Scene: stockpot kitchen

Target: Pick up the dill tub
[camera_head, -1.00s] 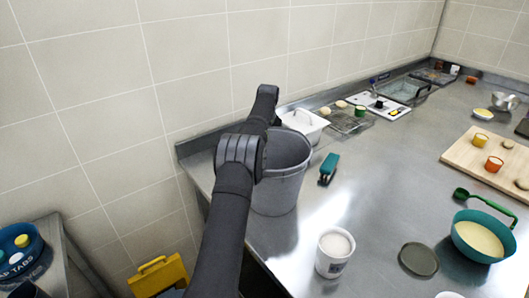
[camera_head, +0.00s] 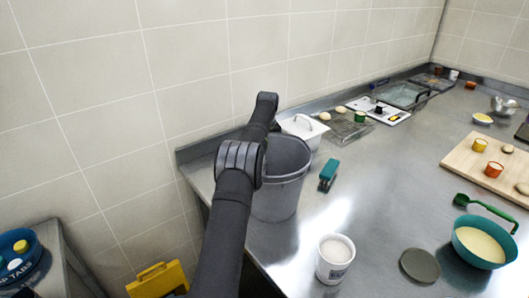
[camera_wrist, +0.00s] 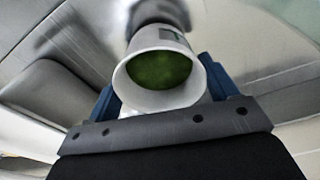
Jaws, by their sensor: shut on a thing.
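The dill tub (camera_wrist: 158,72) is a white, round tub with green contents, seen from above its open rim in the wrist view. My gripper (camera_wrist: 160,84) is shut on it, with a blue finger on each side of the tub. In the head view my arm reaches over beside the tall grey stockpot (camera_head: 281,196).
A teal stapler-like tool (camera_head: 328,172), a white tub (camera_head: 335,260) and a dark round lid (camera_head: 420,265) stand on the steel counter. A white lidded container (camera_head: 303,130) sits behind the stockpot. A teal bowl (camera_head: 480,242) and a cutting board (camera_head: 465,158) lie to the right.

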